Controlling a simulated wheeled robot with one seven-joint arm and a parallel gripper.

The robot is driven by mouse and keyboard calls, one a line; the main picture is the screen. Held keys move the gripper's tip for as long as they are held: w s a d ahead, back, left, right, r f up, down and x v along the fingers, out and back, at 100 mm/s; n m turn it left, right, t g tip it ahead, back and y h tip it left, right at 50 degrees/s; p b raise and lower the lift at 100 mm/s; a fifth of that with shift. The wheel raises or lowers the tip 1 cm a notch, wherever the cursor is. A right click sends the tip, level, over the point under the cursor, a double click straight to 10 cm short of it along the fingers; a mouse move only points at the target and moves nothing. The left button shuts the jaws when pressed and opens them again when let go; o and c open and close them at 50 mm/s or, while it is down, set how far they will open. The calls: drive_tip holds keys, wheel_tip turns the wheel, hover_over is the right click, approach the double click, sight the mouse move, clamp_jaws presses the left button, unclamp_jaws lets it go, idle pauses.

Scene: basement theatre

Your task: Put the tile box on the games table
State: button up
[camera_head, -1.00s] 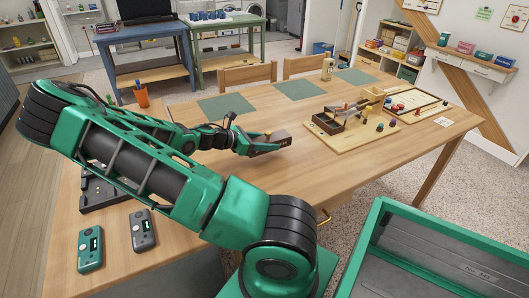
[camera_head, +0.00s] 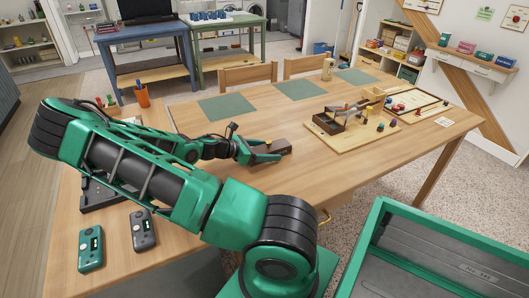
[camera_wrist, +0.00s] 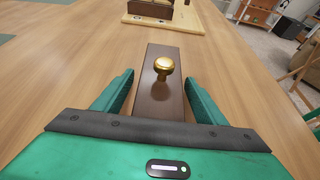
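The tile box is a long dark brown box (camera_head: 281,147) with a brass knob (camera_wrist: 163,66) on its top. It rests on the large wooden table (camera_head: 235,182), which bears game boards and looks like the games table. My gripper (camera_head: 262,154) is low over the tabletop at the near end of the box. In the wrist view its two green fingers (camera_wrist: 160,96) stand either side of the box, with gaps showing between fingers and box. The near end of the box is hidden behind the gripper body.
A wooden game board (camera_head: 350,143) with a brown holder and small pieces lies beyond the box. Green mats (camera_head: 300,89) lie along the far side. An orange cup (camera_head: 142,97) stands at the far left corner. A green-rimmed crate (camera_head: 440,225) is at right front.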

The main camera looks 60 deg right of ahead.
drive_tip(key=v, duration=1.2)
drive_tip(key=shift+s, duration=0.1)
idle(0.4)
